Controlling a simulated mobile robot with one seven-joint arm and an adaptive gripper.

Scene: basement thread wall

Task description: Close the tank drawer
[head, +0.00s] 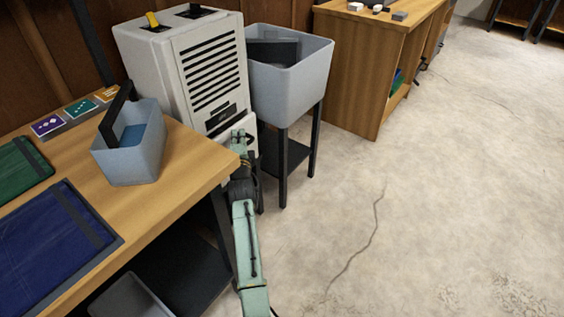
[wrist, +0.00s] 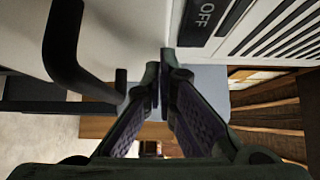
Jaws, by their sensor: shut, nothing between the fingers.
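The white machine (head: 186,75) with a louvred front stands beyond the wooden table. Its lower white section (head: 252,140), which seems to be the tank drawer, is mostly hidden behind my arm in the head view. How far it stands out cannot be told. In the wrist view a white face (wrist: 130,25) with a black bar handle (wrist: 62,40) shows at upper left, beside a black OFF label (wrist: 207,14). My gripper (head: 241,137) is at the machine's lower front. In the wrist view my gripper (wrist: 161,75) is shut and empty, its fingertips close to the white face; contact cannot be told.
A grey tub (head: 292,85) on a dark stand is right of the machine. The wooden table (head: 185,165) at left carries a grey caddy (head: 130,158) near the machine. A wooden cabinet (head: 345,70) stands farther back. The concrete floor (head: 430,200) at right is clear.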

